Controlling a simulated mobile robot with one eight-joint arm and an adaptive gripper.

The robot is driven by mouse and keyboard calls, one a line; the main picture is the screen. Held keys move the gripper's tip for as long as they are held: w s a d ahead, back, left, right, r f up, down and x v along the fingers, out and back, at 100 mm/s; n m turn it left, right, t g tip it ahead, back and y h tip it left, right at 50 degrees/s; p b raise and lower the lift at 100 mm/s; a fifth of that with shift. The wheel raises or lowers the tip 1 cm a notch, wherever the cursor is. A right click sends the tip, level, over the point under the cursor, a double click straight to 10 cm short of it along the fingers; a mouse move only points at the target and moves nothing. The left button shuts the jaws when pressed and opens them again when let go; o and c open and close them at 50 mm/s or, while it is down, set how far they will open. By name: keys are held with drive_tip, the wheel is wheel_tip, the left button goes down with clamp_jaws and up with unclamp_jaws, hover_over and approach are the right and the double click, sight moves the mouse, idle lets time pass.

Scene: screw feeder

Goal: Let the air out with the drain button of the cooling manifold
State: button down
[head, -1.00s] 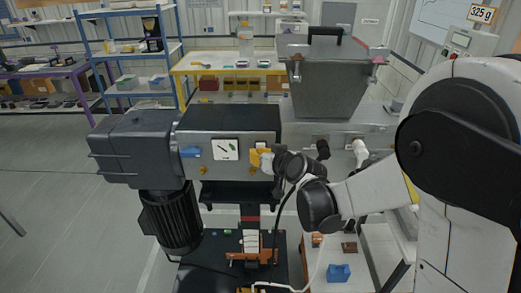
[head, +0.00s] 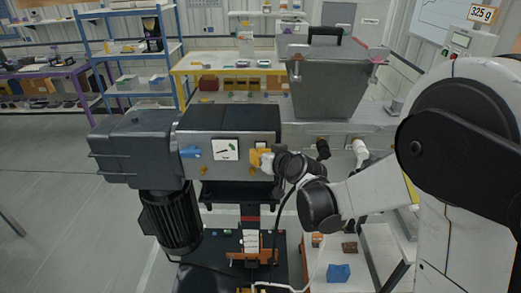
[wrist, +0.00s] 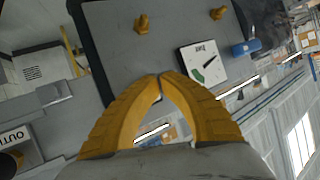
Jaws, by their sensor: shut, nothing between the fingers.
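The manifold looks like a grey metal box (head: 207,166) at the middle of the head view. Its front has a square white gauge (head: 225,149), a blue part (head: 190,152) and small brass fittings (head: 203,170). The wrist view shows the gauge (wrist: 204,62) with a dark needle and green band, the blue part (wrist: 245,47) and two brass fittings (wrist: 142,24). My gripper (wrist: 160,76) is shut and empty, its yellow fingertips together in front of the box face. Contact cannot be told. I cannot single out the drain button. In the head view my gripper (head: 258,157) is at the box's right end.
A dark motor (head: 172,220) hangs below the box at left. A metal hopper (head: 325,85) stands behind at right. A blue block (head: 339,272) sits on the lower bench. The wrist view shows a partly cut-off label (wrist: 12,136) reading "OUTL". Open floor lies at left.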

drive_tip(key=shift+s, duration=0.95)
drive_tip(key=s, duration=0.5)
drive_tip(key=shift+a+b, duration=0.1)
drive_tip(key=shift+b, duration=0.2)
drive_tip(key=s+d+m+g+h+b, duration=0.1)
drive_tip(key=s+d+g+h, duration=0.1)
drive_tip(key=s+d, duration=0.7)
drive_tip(key=s+d+m+g+h+b, duration=0.2)
drive_tip(key=s+d+h, duration=0.2)
drive_tip(key=s+d, duration=0.6)
drive_tip(key=s, duration=0.6)
drive_tip(key=shift+d+f+g, duration=0.2)
drive_tip(key=shift+f+g, duration=0.15)
drive_tip(key=shift+g, duration=0.05)
idle(0.6)
